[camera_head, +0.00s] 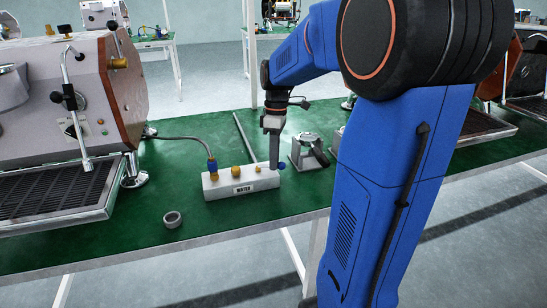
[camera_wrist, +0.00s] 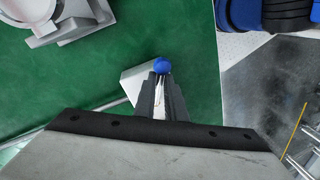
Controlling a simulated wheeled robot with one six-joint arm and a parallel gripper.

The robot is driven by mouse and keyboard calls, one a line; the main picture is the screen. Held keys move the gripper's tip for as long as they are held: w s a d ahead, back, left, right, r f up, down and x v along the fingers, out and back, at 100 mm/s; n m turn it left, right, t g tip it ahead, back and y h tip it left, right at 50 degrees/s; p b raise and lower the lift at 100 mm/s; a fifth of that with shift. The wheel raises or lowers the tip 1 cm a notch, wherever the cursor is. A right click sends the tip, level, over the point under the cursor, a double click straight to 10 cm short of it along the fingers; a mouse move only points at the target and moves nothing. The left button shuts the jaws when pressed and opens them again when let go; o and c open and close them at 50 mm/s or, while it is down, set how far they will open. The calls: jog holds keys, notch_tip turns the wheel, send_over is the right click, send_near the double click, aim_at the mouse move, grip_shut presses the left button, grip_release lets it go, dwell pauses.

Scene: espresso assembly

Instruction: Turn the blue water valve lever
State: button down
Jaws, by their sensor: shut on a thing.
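The blue water valve lever (camera_head: 281,166) is at the right end of the white water block (camera_head: 228,185), which bears a label reading WATER. My gripper (camera_head: 274,164) points down at that end of the block. In the wrist view my gripper (camera_wrist: 160,84) has its two fingers close together around the lever, and the round blue lever end (camera_wrist: 161,66) shows at the fingertips. The rest of the lever is hidden between and behind the fingers. A corner of the white block (camera_wrist: 137,84) shows beside the fingers.
An espresso machine (camera_head: 70,110) stands on the green table (camera_head: 130,240) at the left. A grey ring (camera_head: 172,219) lies in front of the block. A metal stand (camera_head: 309,151) is close on the right.

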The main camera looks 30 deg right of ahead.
jog(key=m, duration=0.1)
jog(key=s+m, duration=0.1)
jog(key=m, duration=0.1)
jog(key=shift+s+a, duration=0.1)
jog(key=shift+a, duration=0.2)
jog(key=m, duration=0.1)
jog(key=s+a+m+t, duration=0.1)
jog(key=m, duration=0.1)
jog(key=shift+a+m+y, duration=0.25)
jog(key=shift+m+y, duration=0.05)
jog(key=a+m, duration=0.1)
jog(key=m, duration=0.1)
jog(key=shift+s+a+m, duration=0.1)
jog(key=shift+s+m, duration=0.05)
jog(key=shift+m, duration=0.15)
jog(key=shift+a+f+m+t, duration=0.1)
jog(key=shift+a+m+t, duration=0.3)
jog(key=shift+m, duration=0.55)
jog(key=shift+a+f+m+t, duration=0.1)
jog(key=shift+a+m+t, duration=0.1)
jog(key=shift+a+m, duration=0.55)
jog(key=shift+d+m, duration=0.25)
jog(key=shift+m, duration=0.05)
jog(key=c, duration=1.8)
grip_release()
jog(key=shift+r, duration=0.1)
jog(key=shift+r, duration=0.1)
